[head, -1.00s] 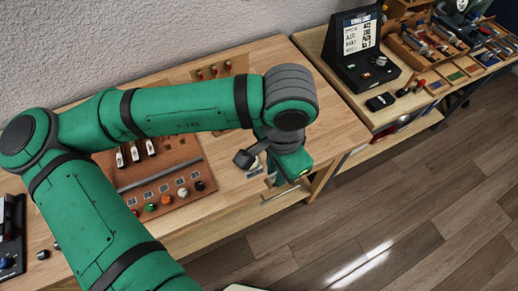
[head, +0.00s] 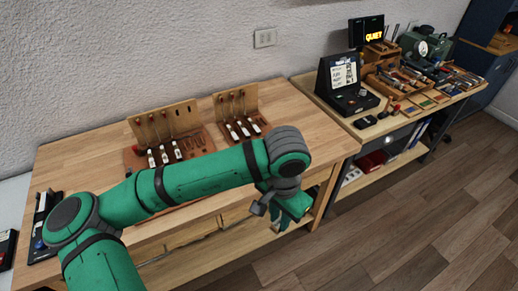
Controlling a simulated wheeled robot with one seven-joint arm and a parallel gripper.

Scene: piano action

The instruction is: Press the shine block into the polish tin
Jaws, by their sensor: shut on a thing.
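My gripper (head: 280,224) hangs at the end of my green arm, by the front right edge of the near wooden bench (head: 80,160). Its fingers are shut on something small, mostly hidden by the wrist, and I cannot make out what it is. I cannot pick out the shine block or the polish tin for sure in this view. My arm covers part of the bench top and the front of the brown board (head: 133,160).
Two upright wooden racks with white-tipped parts, a left one (head: 183,118) and a right one (head: 238,102), stand at the back. A second bench at right holds a black display case (head: 340,75), tool trays and a green machine (head: 425,48). Open floor lies in front.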

